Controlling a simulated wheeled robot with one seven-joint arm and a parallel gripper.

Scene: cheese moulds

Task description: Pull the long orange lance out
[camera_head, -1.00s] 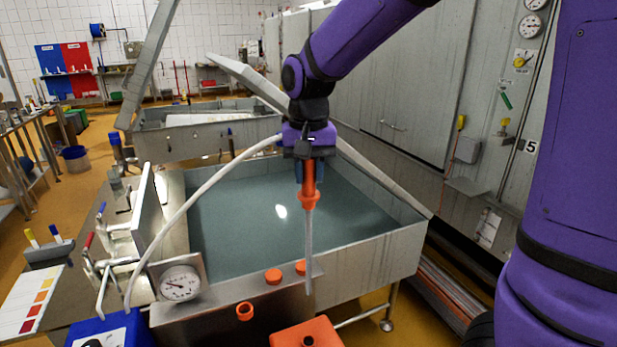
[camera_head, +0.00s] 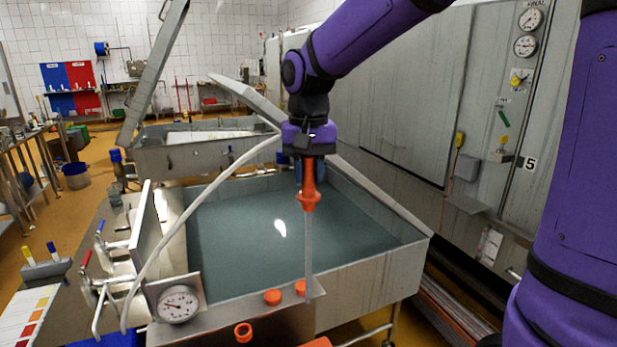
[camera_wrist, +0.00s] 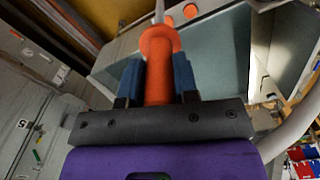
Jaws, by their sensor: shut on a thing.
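The long orange lance (camera_head: 308,198) hangs upright from my gripper (camera_head: 308,160). It has an orange handle with a flared collar and a long thin pale rod below. The rod's lower end shows in front of the vat's near wall. In the wrist view the orange handle (camera_wrist: 158,75) sits between the two blue fingers of my gripper (camera_wrist: 158,80), which are shut on it. A pale hose curves from near my gripper down to the left. The orange block (camera_head: 317,342) at the bottom edge is mostly cut off.
A steel vat (camera_head: 370,262) of bluish liquid lies behind the lance. Levers (camera_head: 85,275) stand at left. A large steel cabinet (camera_head: 400,120) fills the right.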

